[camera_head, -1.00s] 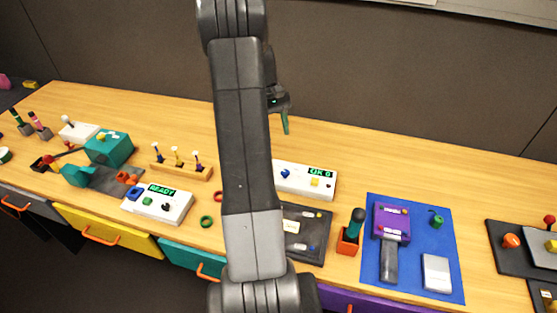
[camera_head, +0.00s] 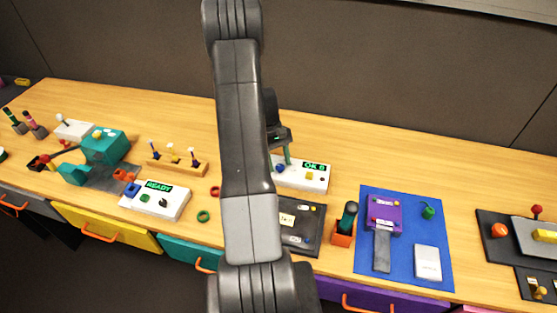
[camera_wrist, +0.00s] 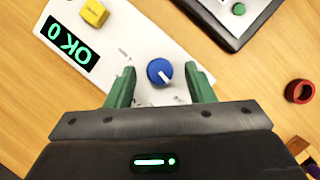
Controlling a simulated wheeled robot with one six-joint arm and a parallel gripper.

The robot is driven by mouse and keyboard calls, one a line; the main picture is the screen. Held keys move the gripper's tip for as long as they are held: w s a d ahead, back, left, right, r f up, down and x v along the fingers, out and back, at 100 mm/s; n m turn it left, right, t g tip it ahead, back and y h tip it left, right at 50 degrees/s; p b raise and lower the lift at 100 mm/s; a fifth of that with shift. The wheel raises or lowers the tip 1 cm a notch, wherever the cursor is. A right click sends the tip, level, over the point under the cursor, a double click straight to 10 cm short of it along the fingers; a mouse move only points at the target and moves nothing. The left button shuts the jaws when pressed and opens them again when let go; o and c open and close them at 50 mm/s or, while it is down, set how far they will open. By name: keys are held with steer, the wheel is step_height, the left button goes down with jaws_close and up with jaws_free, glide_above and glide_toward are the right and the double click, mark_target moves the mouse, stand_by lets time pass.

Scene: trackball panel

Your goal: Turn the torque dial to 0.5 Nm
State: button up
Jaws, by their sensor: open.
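The torque dial is a round blue knob (camera_wrist: 160,72) with a white pointer line, on a white panel (camera_wrist: 125,60) in the wrist view. Its scale marks are too small to read. The panel also has a yellow button (camera_wrist: 94,13) and a display (camera_wrist: 66,47) that reads "OK 0", upside down in this view. In the head view the white panel (camera_head: 318,183) is partly behind my arm. My gripper (camera_wrist: 160,84) is open, with one green finger on each side of the blue knob and a gap on both sides. I cannot tell its exact height over the panel.
A dark tray (camera_head: 312,240) lies in front of the panel. A red ring (camera_wrist: 300,91) lies on the wood table to the side. A screwdriver in an orange holder (camera_head: 342,239) and a blue mat (camera_head: 400,276) are to the right.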

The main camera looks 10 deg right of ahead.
steer(key=shift+c, duration=0.2)
steer(key=c, duration=1)
steer(key=shift+o, duration=0.2)
steer(key=shift+w+m, duration=0.1)
steer(key=shift+m, duration=0.2)
steer(key=m+b, duration=0.1)
steer(key=m+y+b, duration=0.1)
steer(key=shift+d+m, duration=0.2)
steer(key=shift+m, duration=0.2)
steer(key=shift+d+m+y+b, duration=0.15)
steer(key=shift+m+y+b, duration=0.7)
steer(key=shift+m, duration=1.25)
steer(key=shift+y, duration=0.25)
steer(key=o, duration=1)
